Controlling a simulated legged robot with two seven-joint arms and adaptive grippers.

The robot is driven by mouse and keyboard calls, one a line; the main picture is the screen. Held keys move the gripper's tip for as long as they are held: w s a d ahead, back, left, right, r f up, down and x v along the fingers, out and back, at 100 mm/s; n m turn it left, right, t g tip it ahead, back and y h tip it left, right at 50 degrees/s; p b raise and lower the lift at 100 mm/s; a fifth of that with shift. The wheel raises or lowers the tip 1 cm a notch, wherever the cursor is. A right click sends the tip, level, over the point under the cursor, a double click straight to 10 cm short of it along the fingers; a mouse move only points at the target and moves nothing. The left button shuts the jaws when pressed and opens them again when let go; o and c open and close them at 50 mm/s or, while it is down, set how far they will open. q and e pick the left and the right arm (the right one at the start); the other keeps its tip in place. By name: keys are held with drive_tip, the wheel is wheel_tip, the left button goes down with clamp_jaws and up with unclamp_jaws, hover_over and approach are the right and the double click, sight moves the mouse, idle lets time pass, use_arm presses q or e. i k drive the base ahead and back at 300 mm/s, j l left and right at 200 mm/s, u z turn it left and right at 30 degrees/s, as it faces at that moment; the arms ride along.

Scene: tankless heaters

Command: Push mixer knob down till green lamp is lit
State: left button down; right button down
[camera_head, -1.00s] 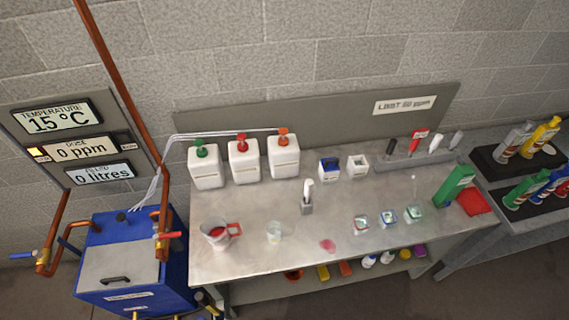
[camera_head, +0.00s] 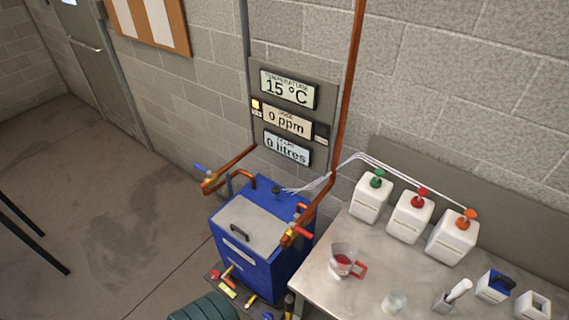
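A blue tank (camera_head: 275,262) with a grey lid (camera_head: 250,230) stands on the floor beside the metal bench. A small black knob (camera_head: 276,190) stands upright on its back top edge; I cannot tell for sure that it is the mixer knob. On the wall panel (camera_head: 292,78) above, a small lamp (camera_head: 255,103) at the left of the dose display glows yellow-orange. A dark label or lamp (camera_head: 321,128) at the display's right shows no green light. The displays (camera_head: 287,94) read 15 °C, 0 ppm and 0 litres. Neither of my grippers is in view.
Copper pipes with a blue-handled valve (camera_head: 205,174) and a red-handled valve (camera_head: 292,236) flank the tank. White pump bottles (camera_head: 408,217) and a red-handled jug (camera_head: 343,262) stand on the bench (camera_head: 345,300). The floor (camera_head: 120,200) at the left is mostly clear.

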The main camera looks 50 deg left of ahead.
sight(276, 190)
drive_tip(key=u, duration=1.65)
